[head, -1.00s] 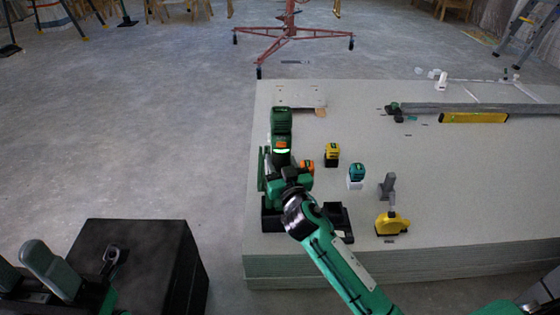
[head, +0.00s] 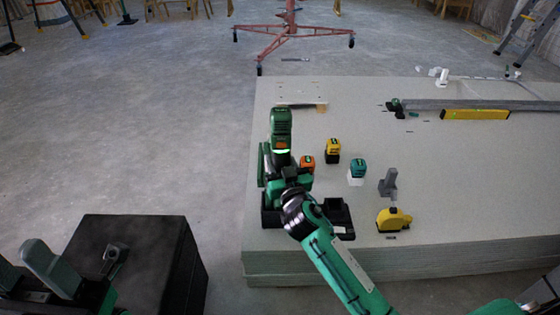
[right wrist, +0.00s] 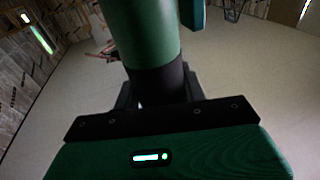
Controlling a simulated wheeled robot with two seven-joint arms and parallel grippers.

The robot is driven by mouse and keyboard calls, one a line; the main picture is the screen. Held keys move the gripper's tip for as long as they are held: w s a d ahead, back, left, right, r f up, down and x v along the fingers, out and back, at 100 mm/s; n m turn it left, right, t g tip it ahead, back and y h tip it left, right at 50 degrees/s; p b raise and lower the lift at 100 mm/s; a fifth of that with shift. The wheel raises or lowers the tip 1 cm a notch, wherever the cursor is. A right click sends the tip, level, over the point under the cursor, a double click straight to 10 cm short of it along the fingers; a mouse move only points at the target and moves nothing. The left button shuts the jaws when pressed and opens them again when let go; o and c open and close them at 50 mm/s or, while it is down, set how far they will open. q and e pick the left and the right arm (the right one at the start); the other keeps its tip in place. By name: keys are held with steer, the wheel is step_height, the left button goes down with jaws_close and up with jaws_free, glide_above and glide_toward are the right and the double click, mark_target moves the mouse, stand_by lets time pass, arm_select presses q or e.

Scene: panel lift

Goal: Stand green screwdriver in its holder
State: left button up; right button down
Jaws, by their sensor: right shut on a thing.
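In the right wrist view a thick dark green handle with a black lower part, which I take for the green screwdriver (right wrist: 152,35), stands between my black fingers. My right gripper (right wrist: 157,92) is shut on it. In the head view my right gripper (head: 280,165) is over the near left corner of the board stack, and green parts there overlap, so I cannot cleanly separate tool and hand. A low black tray (head: 341,219) shows on both sides under my wrist; it may be the holder, and its middle is hidden. My left gripper is not clearly shown.
On the pale board stack (head: 480,200) stand an orange-and-green block (head: 307,162), a yellow tool (head: 333,151), a teal one (head: 358,168), a grey upright piece (head: 388,182) and a yellow tape measure (head: 393,219). A yellow level (head: 475,114) lies farther back. The right front is clear.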

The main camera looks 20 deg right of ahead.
steer(key=shift+f+b, duration=1)
steer(key=shift+f, duration=0.15)
stand_by(1.1)
steer(key=c, duration=0.7)
jaws_free()
steer(key=shift+o, duration=1.2)
steer(key=shift+f, duration=0.2)
steer(key=o, duration=0.5)
steer(key=shift+c, duration=0.2)
steer(key=shift+s+r, duration=0.1)
steer(key=shift+s, duration=0.2)
steer(key=shift+s, duration=1.1)
steer(key=shift+s, duration=0.2)
